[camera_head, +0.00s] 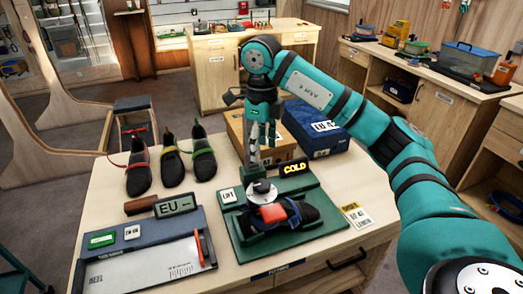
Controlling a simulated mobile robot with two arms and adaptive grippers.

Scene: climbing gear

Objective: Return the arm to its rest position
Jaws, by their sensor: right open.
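My right arm reaches in from the right over the wooden table (125,215). Its right gripper (263,136) points down and is open, with nothing seen between its fingers. It is above and behind a green stand (244,237), and its tips overlap the stand's upright in this view. A dark shoe (294,212) with a red block on top lies on the stand, below a round grey pad. A lit sign reading "COLD" (294,169) is behind the shoe. My left gripper is out of view.
Several climbing shoes (172,167) stand at the table's back left. A sizing board (140,262) lies front left. A brown box (236,133) and a blue box (318,128) stand behind the stand. Workbenches with gear line the back and right.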

